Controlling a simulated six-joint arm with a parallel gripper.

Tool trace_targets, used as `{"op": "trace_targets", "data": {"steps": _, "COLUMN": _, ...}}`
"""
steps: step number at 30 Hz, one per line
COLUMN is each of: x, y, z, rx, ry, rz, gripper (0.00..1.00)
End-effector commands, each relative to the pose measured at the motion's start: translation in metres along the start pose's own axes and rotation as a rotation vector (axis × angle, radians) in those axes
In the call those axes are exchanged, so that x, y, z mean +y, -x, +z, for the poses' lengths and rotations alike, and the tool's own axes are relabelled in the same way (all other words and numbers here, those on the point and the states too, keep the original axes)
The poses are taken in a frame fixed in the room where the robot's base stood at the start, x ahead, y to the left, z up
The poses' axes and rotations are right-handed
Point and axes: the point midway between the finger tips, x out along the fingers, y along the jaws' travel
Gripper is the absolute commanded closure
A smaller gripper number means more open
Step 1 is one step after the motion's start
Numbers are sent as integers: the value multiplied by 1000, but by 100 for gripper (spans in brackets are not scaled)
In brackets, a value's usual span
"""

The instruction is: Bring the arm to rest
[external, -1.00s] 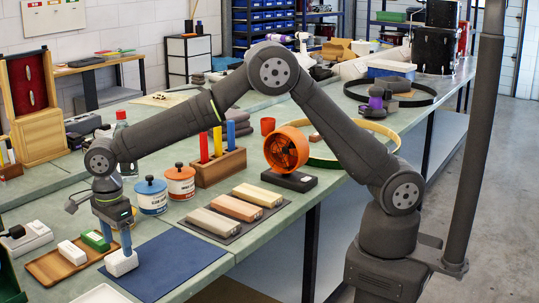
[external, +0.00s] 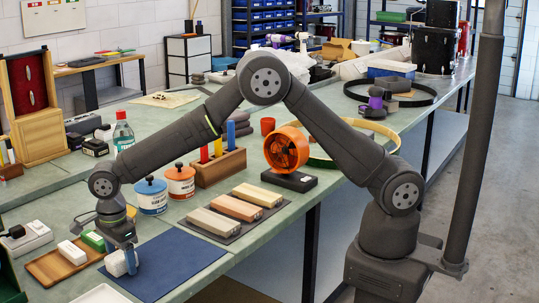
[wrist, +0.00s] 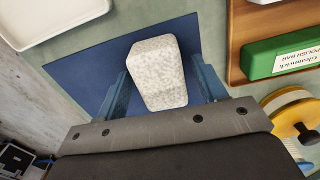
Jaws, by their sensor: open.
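My gripper (external: 124,262) is low at the left front of the bench, over the blue mat (external: 180,262). A speckled white block (external: 115,264) sits at the mat's left part. In the wrist view the block (wrist: 157,65) lies between the two blue fingers of my gripper (wrist: 161,88), with a gap on each side. The jaws are open. In the external view one finger hides part of the block. My arm arches over the bench from its base at the right.
A wooden tray (external: 47,275) with a white bar (external: 72,252) and a green bar (external: 93,241) is left of my gripper. Blue (external: 151,200) and orange-labelled (external: 180,186) tins stand behind it. A white tray (external: 101,295) is at the front edge.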

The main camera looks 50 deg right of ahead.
Motion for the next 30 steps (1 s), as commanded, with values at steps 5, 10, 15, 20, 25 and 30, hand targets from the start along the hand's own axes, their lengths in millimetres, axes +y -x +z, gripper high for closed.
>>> {"op": "trace_targets", "data": {"steps": 5, "x": -1, "y": 45, "z": 2, "rx": -7, "ry": 0, "rz": -7, "gripper": 35}}
{"op": "trace_targets", "data": {"steps": 10, "x": -9, "y": 64, "z": -27, "rx": -5, "ry": -4, "rz": -5, "gripper": 35}}
{"op": "trace_targets", "data": {"steps": 15, "x": -17, "y": 81, "z": -56, "rx": -5, "ry": -4, "rz": -5, "gripper": 35}}
{"op": "trace_targets", "data": {"steps": 20, "x": -24, "y": 97, "z": -82, "rx": -5, "ry": -3, "rz": -5, "gripper": 35}}
{"op": "trace_targets", "data": {"steps": 25, "x": -31, "y": 115, "z": -111, "rx": -5, "ry": -3, "rz": -6, "gripper": 35}}
{"op": "trace_targets", "data": {"steps": 30, "x": -32, "y": 148, "z": -112, "rx": -7, "ry": 0, "rz": -8, "gripper": 35}}
